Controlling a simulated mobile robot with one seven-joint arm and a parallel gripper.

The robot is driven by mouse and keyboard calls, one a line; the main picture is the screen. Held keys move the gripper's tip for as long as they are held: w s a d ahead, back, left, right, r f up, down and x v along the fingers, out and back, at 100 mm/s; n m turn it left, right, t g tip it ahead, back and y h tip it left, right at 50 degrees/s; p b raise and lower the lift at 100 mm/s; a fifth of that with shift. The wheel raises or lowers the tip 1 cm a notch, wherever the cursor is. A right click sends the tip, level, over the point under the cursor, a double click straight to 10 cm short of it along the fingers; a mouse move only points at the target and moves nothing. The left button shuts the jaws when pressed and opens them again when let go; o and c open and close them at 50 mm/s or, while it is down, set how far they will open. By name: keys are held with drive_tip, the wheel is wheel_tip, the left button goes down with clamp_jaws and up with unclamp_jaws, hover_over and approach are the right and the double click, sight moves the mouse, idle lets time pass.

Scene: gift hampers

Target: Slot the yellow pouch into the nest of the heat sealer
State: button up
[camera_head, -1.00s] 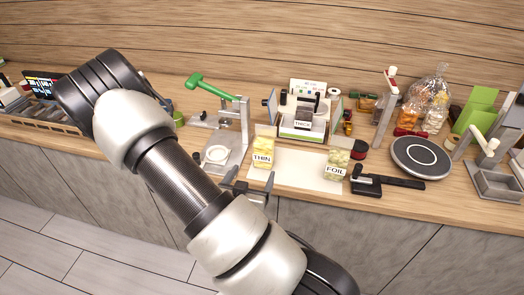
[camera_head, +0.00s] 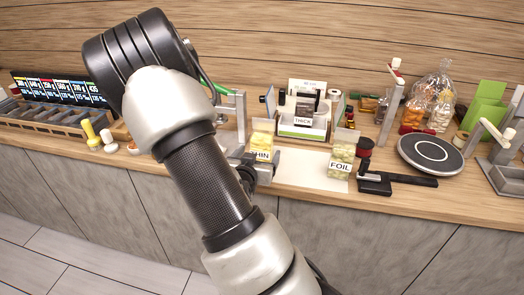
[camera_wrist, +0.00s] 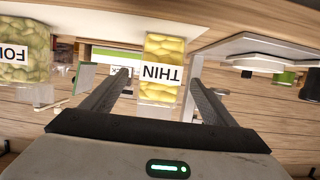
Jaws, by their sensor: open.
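The yellow pouch (camera_head: 261,143), labelled THIN, stands upright at the left end of a pale mat (camera_head: 312,178). It also shows upside down in the wrist view (camera_wrist: 165,50). My gripper (camera_wrist: 160,75) is open, and in that view the pouch appears between its fingers; I see no contact. In the head view my gripper (camera_head: 262,167) is just in front of the pouch, partly hidden by my arm. A white and green device (camera_head: 302,131) behind the mat holds a THICK-labelled item. A grey stand with a green lever (camera_head: 217,87) is mostly hidden by my arm. I cannot tell which is the heat sealer.
A paler pouch labelled FOIL (camera_head: 342,158) stands at the mat's right end. A black tool (camera_head: 398,180) lies right of it, below a round dark plate (camera_head: 430,154).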

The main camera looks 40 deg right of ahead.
sight(262, 147)
drive_tip(key=shift+x, duration=2.75)
drive_tip(key=c, duration=1.3)
drive_tip(key=shift+r, duration=0.1)
